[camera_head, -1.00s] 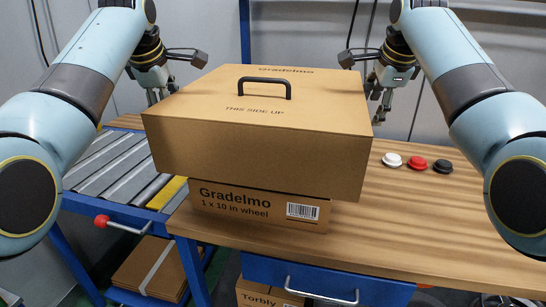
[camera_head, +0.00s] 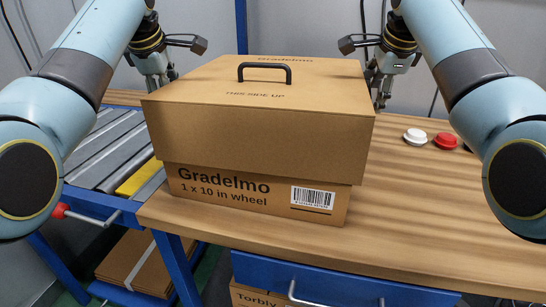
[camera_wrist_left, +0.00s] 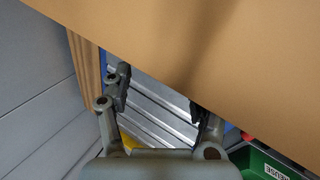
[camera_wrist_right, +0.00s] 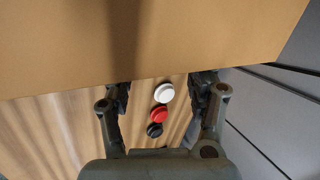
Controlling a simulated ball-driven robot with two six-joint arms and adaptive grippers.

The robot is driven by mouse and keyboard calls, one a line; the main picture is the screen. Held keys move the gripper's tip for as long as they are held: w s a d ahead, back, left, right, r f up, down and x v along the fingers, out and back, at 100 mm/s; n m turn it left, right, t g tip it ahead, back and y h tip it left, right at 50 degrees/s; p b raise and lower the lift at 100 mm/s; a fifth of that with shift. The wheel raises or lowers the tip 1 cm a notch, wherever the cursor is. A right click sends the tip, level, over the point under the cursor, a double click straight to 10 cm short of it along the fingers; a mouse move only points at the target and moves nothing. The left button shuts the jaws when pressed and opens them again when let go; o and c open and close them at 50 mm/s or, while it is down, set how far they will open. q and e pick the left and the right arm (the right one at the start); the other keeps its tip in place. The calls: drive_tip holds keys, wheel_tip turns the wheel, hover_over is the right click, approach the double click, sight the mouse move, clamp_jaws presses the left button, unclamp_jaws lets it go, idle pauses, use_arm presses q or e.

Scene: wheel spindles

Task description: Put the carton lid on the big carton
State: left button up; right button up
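The carton lid (camera_head: 255,132) is a deep brown box top with a black handle. It is level above the big carton (camera_head: 280,192), which stands on the table and is labelled Gradelmo. The lid's lower edge covers the carton's top; I cannot tell whether the lid rests on it. My left gripper (camera_head: 158,84) is at the lid's left side, partly hidden behind it. My right gripper (camera_head: 380,92) is at the right side. Both have fingers spread in the left wrist view (camera_wrist_left: 158,90) and right wrist view (camera_wrist_right: 161,84), with nothing between them; contact with the lid is unclear.
White (camera_head: 415,137) and red (camera_head: 445,141) round pieces lie on the wooden table (camera_head: 410,215) at right; a black one (camera_wrist_right: 154,130) shows in the right wrist view. A roller conveyor (camera_head: 105,155) is at left. The table's right part is mostly clear.

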use_arm(q)
drive_tip(key=shift+s+a, duration=0.1)
drive_tip(key=shift+a, duration=0.3)
drive_tip(key=o, duration=0.5)
drive_tip(key=a, duration=0.3)
use_arm(e)
drive_tip(key=d, duration=0.3)
drive_tip(key=shift+s+d, duration=0.15)
drive_tip(key=shift+d, duration=0.25)
drive_tip(key=o, duration=0.5)
use_arm(q)
drive_tip(key=shift+d, duration=0.1)
drive_tip(key=v, duration=1.2)
drive_tip(key=shift+s, duration=0.1)
use_arm(e)
drive_tip(key=v, duration=1.2)
